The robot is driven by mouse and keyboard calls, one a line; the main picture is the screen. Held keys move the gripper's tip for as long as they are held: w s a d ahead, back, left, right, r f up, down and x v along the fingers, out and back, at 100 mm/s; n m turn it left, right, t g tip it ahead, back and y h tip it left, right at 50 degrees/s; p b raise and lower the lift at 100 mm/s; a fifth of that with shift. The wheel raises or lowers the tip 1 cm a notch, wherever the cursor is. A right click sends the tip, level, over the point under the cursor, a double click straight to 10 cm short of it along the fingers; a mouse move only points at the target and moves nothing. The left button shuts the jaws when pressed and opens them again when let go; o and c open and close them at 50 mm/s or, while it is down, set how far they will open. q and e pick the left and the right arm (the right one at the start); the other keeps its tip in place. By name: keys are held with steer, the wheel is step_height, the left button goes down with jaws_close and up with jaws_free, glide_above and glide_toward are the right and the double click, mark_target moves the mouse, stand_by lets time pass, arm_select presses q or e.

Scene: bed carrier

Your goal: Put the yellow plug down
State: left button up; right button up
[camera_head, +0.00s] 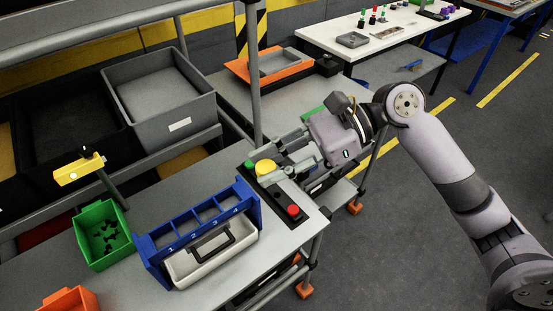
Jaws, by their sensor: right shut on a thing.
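My right gripper (268,174) reaches in from the right over the grey bench and is shut on the yellow plug (265,167). The plug is a small round yellow piece at the fingertips. It shows over a dark base plate (279,195), next to a green round piece (249,165); a red round piece (293,210) is at the plate's near end. I cannot tell whether the plug touches the plate, as the fingers hide its underside. My left gripper is not in view.
A blue numbered rack (252,202) with a pale handled case (190,270) stands just left of the plate. A green bin (88,248), an orange bin (68,301) and a yellow device (80,168) are further left. A grey upright post (252,70) rises behind the gripper.

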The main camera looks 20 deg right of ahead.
steer(key=w+a+f+n+g+h, duration=0.4)
steer(key=f+n+g, duration=0.4)
steer(key=n+g, duration=0.2)
steer(key=shift+h, duration=0.5)
